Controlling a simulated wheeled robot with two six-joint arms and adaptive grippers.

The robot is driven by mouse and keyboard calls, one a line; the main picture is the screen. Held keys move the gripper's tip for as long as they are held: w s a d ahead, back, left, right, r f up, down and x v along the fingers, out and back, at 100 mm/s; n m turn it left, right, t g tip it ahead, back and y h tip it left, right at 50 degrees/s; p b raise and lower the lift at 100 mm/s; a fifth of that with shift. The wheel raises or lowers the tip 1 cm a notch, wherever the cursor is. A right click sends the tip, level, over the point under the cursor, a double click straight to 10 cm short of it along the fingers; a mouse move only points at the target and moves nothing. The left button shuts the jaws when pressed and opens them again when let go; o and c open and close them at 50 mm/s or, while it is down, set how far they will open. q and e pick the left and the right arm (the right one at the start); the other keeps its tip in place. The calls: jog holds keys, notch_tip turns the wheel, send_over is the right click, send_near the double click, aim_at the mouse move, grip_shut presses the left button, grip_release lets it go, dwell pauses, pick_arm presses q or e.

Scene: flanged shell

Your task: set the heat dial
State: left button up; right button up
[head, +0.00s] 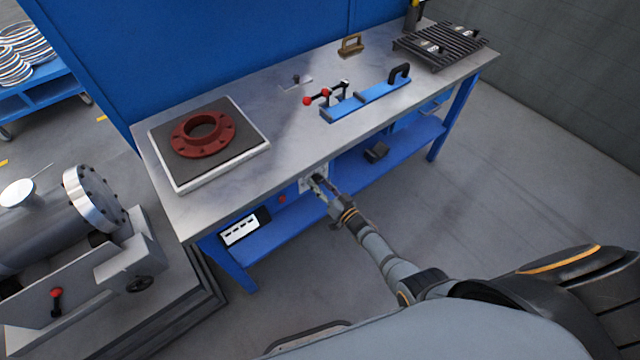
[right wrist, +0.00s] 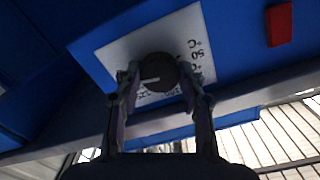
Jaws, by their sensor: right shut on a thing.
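The heat dial is a dark round knob (right wrist: 158,73) with a white pointer line, in the middle of the right wrist view. It sits on a white scale plate (right wrist: 190,38) with printed temperature marks, partly covered by my fingers; a "50 °C" mark is readable, upside down. My right gripper (right wrist: 160,90) is shut on the knob, one finger on each side. In the head view my right gripper (head: 318,186) is at the front of the workbench, below the top's edge, in front of the white plate (head: 306,185). The knob is hidden there. My left gripper is not in view.
A red button (right wrist: 279,24) is beside the plate. On the workbench top (head: 270,110) are a red flange (head: 203,134) on a dark heating plate (head: 240,118), a blue clamp fixture (head: 365,100) and a black rack (head: 440,45). The lower blue shelf (head: 290,206) runs below the gripper.

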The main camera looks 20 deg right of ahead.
jog(key=shift+s+f, duration=0.1)
jog(key=o, duration=1.2)
jog(key=v, duration=1.2)
